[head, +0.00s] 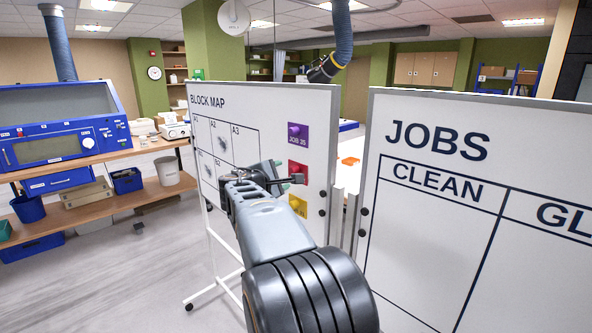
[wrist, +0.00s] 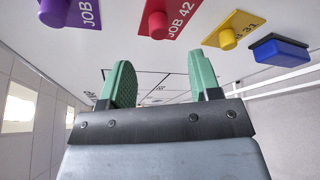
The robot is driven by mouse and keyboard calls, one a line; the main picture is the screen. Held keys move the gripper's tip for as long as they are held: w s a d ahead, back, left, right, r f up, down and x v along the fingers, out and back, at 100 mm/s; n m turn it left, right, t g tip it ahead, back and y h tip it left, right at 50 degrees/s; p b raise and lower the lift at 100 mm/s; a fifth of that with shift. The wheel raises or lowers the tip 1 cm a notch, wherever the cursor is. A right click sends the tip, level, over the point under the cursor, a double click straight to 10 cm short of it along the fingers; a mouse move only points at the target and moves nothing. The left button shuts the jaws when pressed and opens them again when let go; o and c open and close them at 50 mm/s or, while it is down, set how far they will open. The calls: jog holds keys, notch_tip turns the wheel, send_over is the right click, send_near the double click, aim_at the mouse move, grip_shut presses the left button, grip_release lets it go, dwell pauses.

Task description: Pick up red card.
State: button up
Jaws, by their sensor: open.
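The red card (head: 298,167) with a round red knob is on the right side of the white block map board (head: 314,110), partly hidden by my gripper in the head view. In the wrist view the red card (wrist: 184,18) reads JOB 42, and its knob sticks out at top centre. My gripper (head: 288,179) is in front of the board by the red card. In the wrist view my gripper (wrist: 160,65) has its two green fingers apart with nothing between them. The knob appears beyond the fingertips, apart from them.
A purple card (head: 298,135) is above the red card and a yellow card (head: 298,206) below it, each with a knob. The jobs board (head: 450,200) stands close on the right. A wooden bench (head: 110,158) with blue equipment is at left. Floor shows at lower left.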

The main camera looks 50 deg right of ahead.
aim_at(291, 171)
jog(key=shift+p+x, duration=1.3)
jog(key=shift+x, duration=2.6)
jog(key=shift+c, duration=0.3)
jog(key=c, duration=0.9)
jog(key=shift+a, duration=0.1)
jog(key=shift+c, duration=0.2)
jog(key=shift+w+a+r+b, duration=0.1)
jog(key=shift+a+r+b, duration=0.25)
jog(key=shift+a+r, duration=0.05)
jog(key=r, duration=0.6)
jog(key=shift+a+r, duration=0.1)
jog(key=shift+a, duration=0.2)
jog(key=w+a+b, duration=0.1)
jog(key=a+b, duration=0.3)
jog(key=a, duration=1.4)
jog(key=shift+a, duration=0.25)
